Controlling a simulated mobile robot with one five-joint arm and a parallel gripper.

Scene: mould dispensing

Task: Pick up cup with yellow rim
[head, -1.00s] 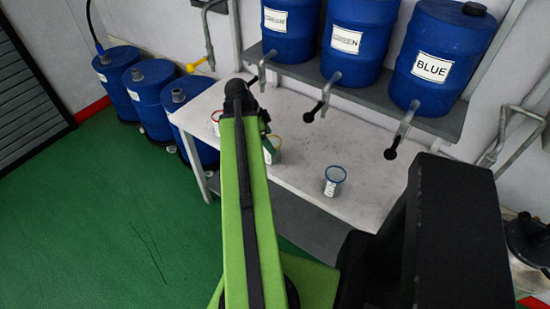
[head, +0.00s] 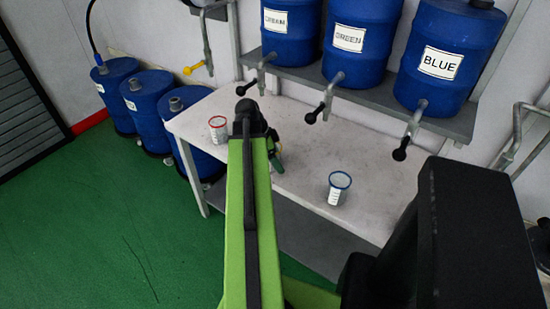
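No cup with a yellow rim shows clearly now; my arm covers part of the white table (head: 310,150). My gripper (head: 276,155) is mostly hidden behind the end of my green arm, over the table. Only a small dark and green part shows, so I cannot tell whether it is open or holds anything. A cup with a red rim (head: 217,129) stands on the table to the left of my arm. A cup with a blue rim (head: 338,189) stands upright to the right, apart from my gripper.
Blue barrels, one labelled BLUE (head: 437,65), stand on a grey shelf (head: 375,98) above the table, with taps hanging over its back edge. Several blue drums (head: 146,103) stand on the green floor at left. Bare table lies between my arm and the blue-rimmed cup.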

